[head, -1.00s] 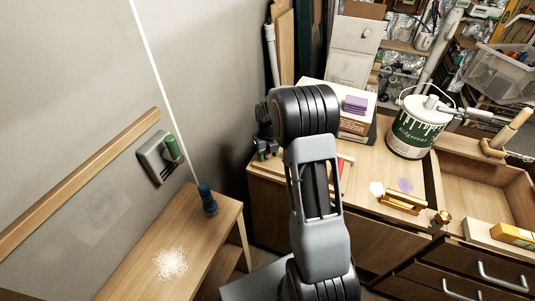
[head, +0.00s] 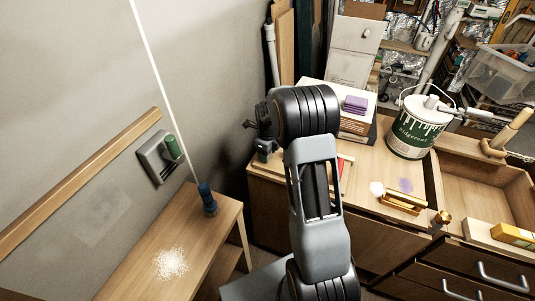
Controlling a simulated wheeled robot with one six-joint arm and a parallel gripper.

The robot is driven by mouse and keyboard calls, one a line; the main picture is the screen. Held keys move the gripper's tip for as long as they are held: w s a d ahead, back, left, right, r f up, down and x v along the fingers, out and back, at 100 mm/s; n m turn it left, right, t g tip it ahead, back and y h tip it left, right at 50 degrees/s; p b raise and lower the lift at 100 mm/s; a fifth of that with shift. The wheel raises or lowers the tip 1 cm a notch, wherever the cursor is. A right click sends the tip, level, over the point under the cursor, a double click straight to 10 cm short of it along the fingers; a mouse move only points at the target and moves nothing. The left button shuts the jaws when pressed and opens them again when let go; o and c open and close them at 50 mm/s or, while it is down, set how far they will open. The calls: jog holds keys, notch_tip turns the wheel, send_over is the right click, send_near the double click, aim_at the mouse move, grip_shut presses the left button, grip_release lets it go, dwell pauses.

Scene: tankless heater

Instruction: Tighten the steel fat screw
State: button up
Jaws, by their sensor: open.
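I cannot make out a steel fat screw in the head view. My gripper (head: 251,125) shows small and dark to the left of my arm's upper joint, in front of the grey wall. It is open, and I see nothing held in it. Part of it is hidden behind my arm. A dark item with green on it (head: 264,156) is just below the gripper at the left end of the wooden workbench (head: 272,178). It is too small to tell what it is.
A paint can (head: 418,126), a purple block (head: 355,104) on a stacked pile and a brass piece (head: 402,201) stand on the bench.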

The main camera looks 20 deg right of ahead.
jog(key=n, duration=0.5)
jog(key=shift+c, duration=0.5)
jog(key=c, duration=0.8)
jog(key=m, duration=0.5)
jog(key=shift+m, duration=1.4)
jog(key=m, duration=0.4)
jog(key=shift+f, duration=0.1)
